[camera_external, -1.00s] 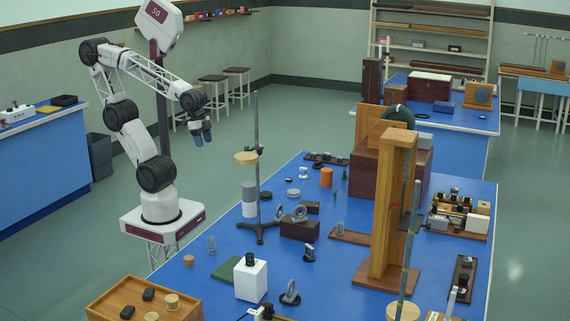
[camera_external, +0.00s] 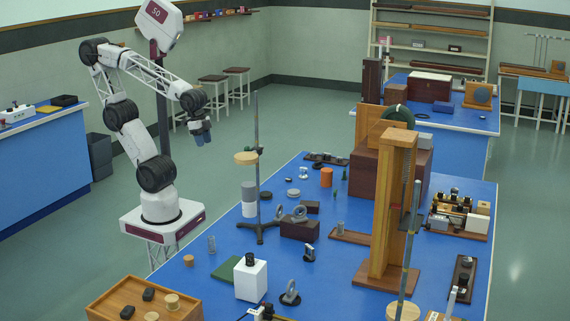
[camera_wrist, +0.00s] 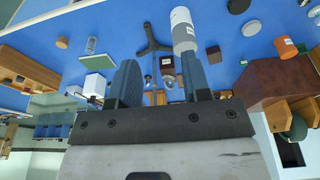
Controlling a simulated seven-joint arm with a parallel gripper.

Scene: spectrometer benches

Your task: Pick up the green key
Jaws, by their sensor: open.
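No green thing in view shows a clear key shape. A flat green slab (camera_external: 226,270) lies beside the white box, nearer the front. My gripper (camera_external: 202,138) is raised in the air left of the table, well away from all of them. Its two fingers are apart and empty in the wrist view (camera_wrist: 160,62).
A tall stand (camera_external: 257,180) with a wooden disc rises near the table's left side. A grey-and-white cylinder (camera_external: 249,200) stands beside it. A tall wooden frame (camera_external: 390,210) stands at mid-right. The orange cylinder (camera_external: 326,177) is farther back. A wooden tray (camera_external: 110,300) is at front left.

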